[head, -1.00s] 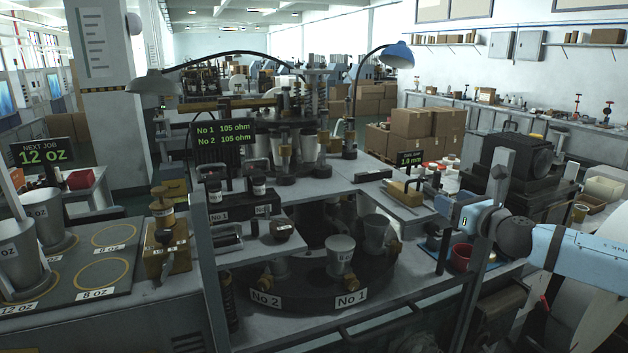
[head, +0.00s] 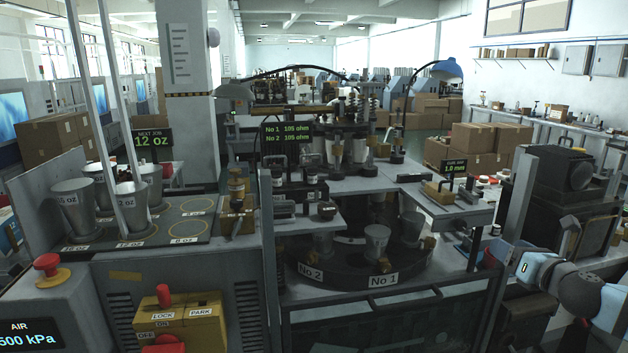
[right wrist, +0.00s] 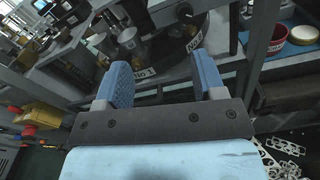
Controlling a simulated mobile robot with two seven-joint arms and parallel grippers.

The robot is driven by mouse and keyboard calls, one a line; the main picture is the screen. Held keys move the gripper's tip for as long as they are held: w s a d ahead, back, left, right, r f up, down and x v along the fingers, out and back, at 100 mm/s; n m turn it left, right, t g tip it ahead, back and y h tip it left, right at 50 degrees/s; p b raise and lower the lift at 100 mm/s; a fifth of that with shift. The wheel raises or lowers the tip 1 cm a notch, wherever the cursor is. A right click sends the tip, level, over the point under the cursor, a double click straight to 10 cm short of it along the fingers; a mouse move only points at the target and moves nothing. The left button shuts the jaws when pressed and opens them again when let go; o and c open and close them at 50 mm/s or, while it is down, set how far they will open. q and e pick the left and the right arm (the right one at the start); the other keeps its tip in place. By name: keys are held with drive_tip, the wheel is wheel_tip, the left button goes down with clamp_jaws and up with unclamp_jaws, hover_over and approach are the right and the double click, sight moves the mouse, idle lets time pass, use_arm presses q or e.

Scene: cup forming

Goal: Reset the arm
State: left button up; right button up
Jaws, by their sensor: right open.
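My right gripper (head: 518,258) is in front of the machine at the right in the head view. In the right wrist view its two blue fingers (right wrist: 160,84) are spread apart with nothing between them. Beyond them are the dark round turntable (right wrist: 180,45) and its No 1 label. In the head view the turntable (head: 340,279) carries metal cups, one of them a cup (head: 376,243) above the No 1 label. My left gripper is not in view.
A cup rack (head: 185,235) with several metal cups stands at the left. A yellow control box (head: 200,325) and a red button (head: 47,263) are at the front left. A grey post (head: 515,205) stands beside my right arm.

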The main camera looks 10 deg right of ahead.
drive_tip(key=s+a+f+m+g+y+p, duration=0.1)
drive_tip(key=s+a+f+m+g, duration=0.15)
drive_tip(key=a+f+m, duration=0.6)
drive_tip(key=s+a+f+m+g+y+p, duration=0.1)
drive_tip(key=s+a+f+m, duration=0.4)
drive_tip(key=f, duration=0.6)
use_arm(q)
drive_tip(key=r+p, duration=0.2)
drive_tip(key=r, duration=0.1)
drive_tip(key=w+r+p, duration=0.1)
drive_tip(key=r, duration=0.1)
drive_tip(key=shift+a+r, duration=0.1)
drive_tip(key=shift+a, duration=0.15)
use_arm(e)
drive_tip(key=s+a+f+m+g, duration=0.1)
drive_tip(key=s+a+f+m, duration=0.3)
drive_tip(key=s+a+m, duration=0.1)
drive_tip(key=s+a+f+m, duration=0.5)
drive_tip(key=s+m, duration=0.2)
drive_tip(key=s, duration=0.2)
drive_tip(key=s+a+f+m+g+h, duration=0.1)
drive_tip(key=s+a+f+m, duration=0.3)
drive_tip(key=s, duration=0.4)
drive_tip(key=shift+a+f+m+g, duration=0.35)
drive_tip(key=shift+a+m, duration=0.5)
drive_tip(key=shift+m, duration=0.3)
